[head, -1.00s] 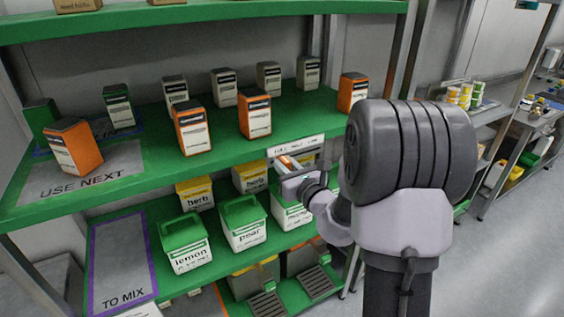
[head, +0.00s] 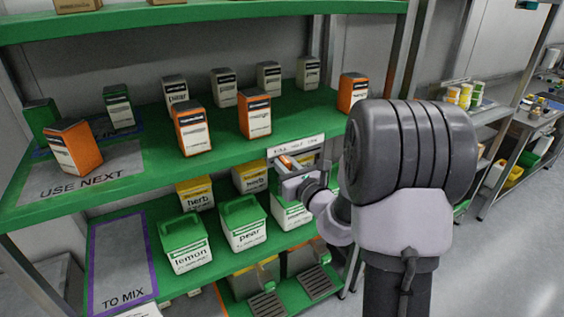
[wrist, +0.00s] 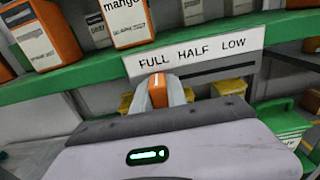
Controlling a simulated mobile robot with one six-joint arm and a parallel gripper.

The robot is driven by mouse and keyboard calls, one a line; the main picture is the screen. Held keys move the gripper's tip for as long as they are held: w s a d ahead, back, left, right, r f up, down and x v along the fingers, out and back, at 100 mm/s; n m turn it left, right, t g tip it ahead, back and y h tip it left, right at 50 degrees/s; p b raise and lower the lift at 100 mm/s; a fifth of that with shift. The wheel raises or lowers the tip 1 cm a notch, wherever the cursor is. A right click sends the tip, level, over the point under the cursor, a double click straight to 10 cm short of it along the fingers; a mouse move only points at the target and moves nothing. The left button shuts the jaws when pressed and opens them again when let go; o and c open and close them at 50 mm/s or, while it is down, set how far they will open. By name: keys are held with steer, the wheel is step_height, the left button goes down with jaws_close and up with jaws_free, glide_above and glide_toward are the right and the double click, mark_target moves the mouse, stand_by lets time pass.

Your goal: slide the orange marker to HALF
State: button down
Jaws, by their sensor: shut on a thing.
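The orange marker (wrist: 158,90), with a pale line on its front, sits at a dark horizontal slot (wrist: 222,72) under a white label (wrist: 195,48) reading FULL, HALF, LOW from left to right. In the wrist view the marker stands below the word FULL, left of HALF. My gripper (wrist: 160,93) is shut on it, one finger on each side. In the head view the marker (head: 285,161) shows small at the shelf's front edge, with my gripper (head: 287,168) at it; my wrist partly hides that area.
Orange boxes (head: 255,115) stand on the green shelf (head: 225,150) above. Lidded tubs marked lemon (head: 184,244) and pear (head: 241,224) stand on the shelf below, left of my gripper. The slot right of the marker looks clear.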

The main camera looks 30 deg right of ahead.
steer(key=d, duration=0.5)
steer(key=shift+w+r+p, duration=0.1)
steer(key=shift+w+p, duration=0.05)
steer(key=shift+p, duration=0.15)
steer(key=c, duration=1.3)
jaws_free()
steer(key=s, duration=0.5)
steer(key=s+p, duration=0.1)
steer(key=s, duration=1.1)
steer(key=shift+s+d, duration=0.2)
steer(key=shift+d, duration=0.1)
